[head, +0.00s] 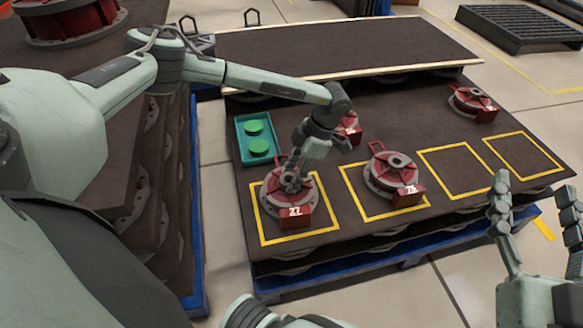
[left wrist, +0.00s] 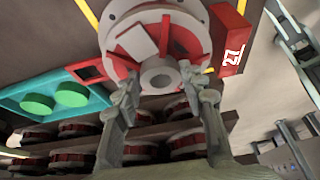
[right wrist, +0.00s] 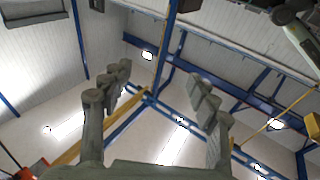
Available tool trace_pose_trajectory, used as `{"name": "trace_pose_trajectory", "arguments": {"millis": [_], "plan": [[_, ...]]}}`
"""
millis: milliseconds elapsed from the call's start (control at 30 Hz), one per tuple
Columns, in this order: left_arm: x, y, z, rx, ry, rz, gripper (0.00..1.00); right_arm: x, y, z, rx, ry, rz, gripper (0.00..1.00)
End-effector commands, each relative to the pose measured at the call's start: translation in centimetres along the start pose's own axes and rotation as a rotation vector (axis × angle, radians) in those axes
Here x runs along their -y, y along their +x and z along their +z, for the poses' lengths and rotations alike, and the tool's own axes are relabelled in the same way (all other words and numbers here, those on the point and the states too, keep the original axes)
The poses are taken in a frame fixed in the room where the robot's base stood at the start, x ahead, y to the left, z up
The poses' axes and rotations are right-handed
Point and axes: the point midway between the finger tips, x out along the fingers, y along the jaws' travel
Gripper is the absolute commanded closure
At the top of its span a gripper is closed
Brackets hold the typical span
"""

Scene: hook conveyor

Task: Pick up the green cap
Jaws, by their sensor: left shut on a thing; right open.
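Two green caps lie in a teal tray (head: 246,157) at the left of the dark table: a far cap (head: 254,127) and a near cap (head: 258,146). Both also show at the left of the left wrist view. My left gripper (head: 291,186) is right and nearer than the tray, apart from the caps. It is shut on the hub of the red-and-grey part numbered 27 (head: 296,213), which is over the leftmost yellow square. I cannot tell whether that part touches the table. My right gripper (head: 535,190) is open and empty at the right.
Another red part, 75 (head: 393,178), stands in the second yellow square. One more (head: 473,103) is at the far right, and one (head: 349,127) is partly behind my left arm. The two right squares are empty. A raised dark panel (head: 340,45) lies behind.

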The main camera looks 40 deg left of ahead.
Motion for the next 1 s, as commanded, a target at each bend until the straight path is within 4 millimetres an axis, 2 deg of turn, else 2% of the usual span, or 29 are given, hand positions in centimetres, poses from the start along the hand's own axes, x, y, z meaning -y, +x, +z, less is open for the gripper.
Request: {"name": "trace_pose_trajectory", "arguments": {"millis": [233, 267, 400, 767, 867, 1000], "plan": [[-0.1, -0.1, 0.1, 0.003, 0.0, 0.002, 1.0, 0.1, 0.0, -0.3, -0.011, 0.002, -0.002, 0.4], [0.0, 0.2, 0.1, 0.001, 0.001, 0.001, 0.57, 0.1, 0.0, -0.2, -0.011, 0.002, -0.002, 0.4], [0.0, 0.2, 0.1, 0.001, 0.001, 0.001, 0.4, 0.1, 0.0, -0.2, -0.01, 0.002, -0.002, 0.4], [0.0, -0.3, 0.1, 0.002, 0.001, 0.001, 0.39, 0.1, 0.0, -0.2, -0.006, 0.002, -0.002, 0.4], [-0.1, -1.5, 0.1, 0.004, 0.001, 0.002, 0.39, -0.1, 0.1, 0.1, 0.016, -0.002, 0.001, 0.4], [-0.1, -4.3, 0.1, 0.004, 0.001, 0.003, 0.39, -1.0, -0.1, 2.0, 0.104, -0.019, 0.017, 0.4]]}}
